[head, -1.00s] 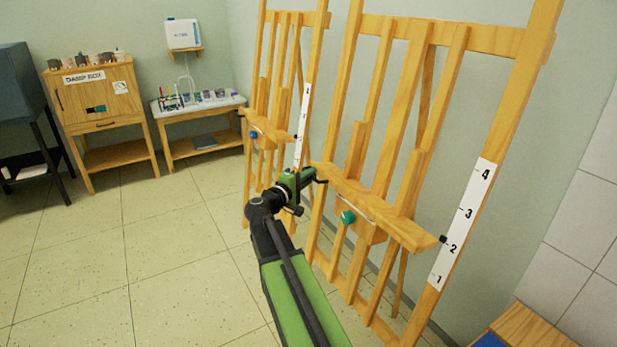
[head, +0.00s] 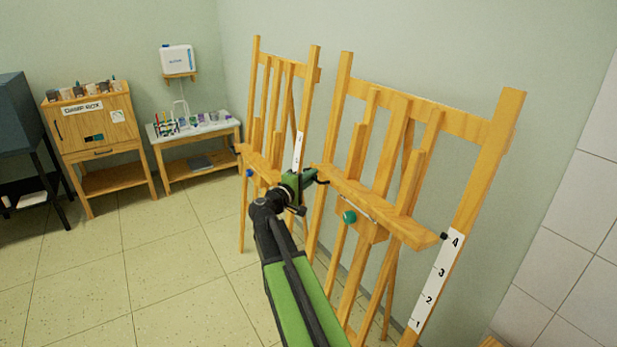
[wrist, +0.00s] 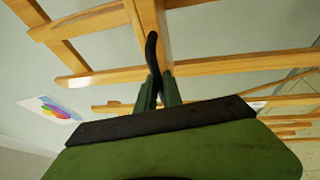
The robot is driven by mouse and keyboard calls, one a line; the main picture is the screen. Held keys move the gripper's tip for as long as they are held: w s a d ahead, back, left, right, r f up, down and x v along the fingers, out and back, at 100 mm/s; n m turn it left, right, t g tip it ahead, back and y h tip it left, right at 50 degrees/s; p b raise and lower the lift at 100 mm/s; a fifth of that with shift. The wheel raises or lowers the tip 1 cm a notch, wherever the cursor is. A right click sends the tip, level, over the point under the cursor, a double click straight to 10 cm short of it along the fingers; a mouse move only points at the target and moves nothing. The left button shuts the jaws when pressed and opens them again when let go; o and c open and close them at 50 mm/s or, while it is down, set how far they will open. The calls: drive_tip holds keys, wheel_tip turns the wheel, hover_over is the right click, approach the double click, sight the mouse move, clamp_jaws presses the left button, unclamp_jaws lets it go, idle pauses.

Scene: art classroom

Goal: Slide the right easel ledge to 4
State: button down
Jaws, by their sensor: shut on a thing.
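The right easel's wooden ledge (head: 385,212) spans the right easel, with a green knob (head: 349,217) below it. The black pointer (head: 444,236) at its right end is beside the 4 on the white scale strip (head: 436,278), numbered 1 to 4. My gripper (head: 313,178) is at the ledge's left end. In the wrist view its fingers (wrist: 158,90) are closed around a black curved handle (wrist: 152,52); the grip itself is partly hidden in the head view.
The left easel (head: 273,110) with a blue knob (head: 249,173) stands close behind my gripper. A wooden damp box (head: 97,135) and a small table (head: 197,146) with art supplies are at the back left. The tiled floor (head: 160,270) at left is clear.

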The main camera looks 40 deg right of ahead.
drive_tip(key=shift+w+r, duration=0.1)
drive_tip(key=shift+r, duration=0.15)
drive_tip(key=c, duration=1.5)
unclamp_jaws()
drive_tip(key=v, duration=1.7)
drive_tip(key=shift+s+a+f, duration=0.15)
drive_tip(key=shift+s+f, duration=0.05)
drive_tip(key=shift+s, duration=0.05)
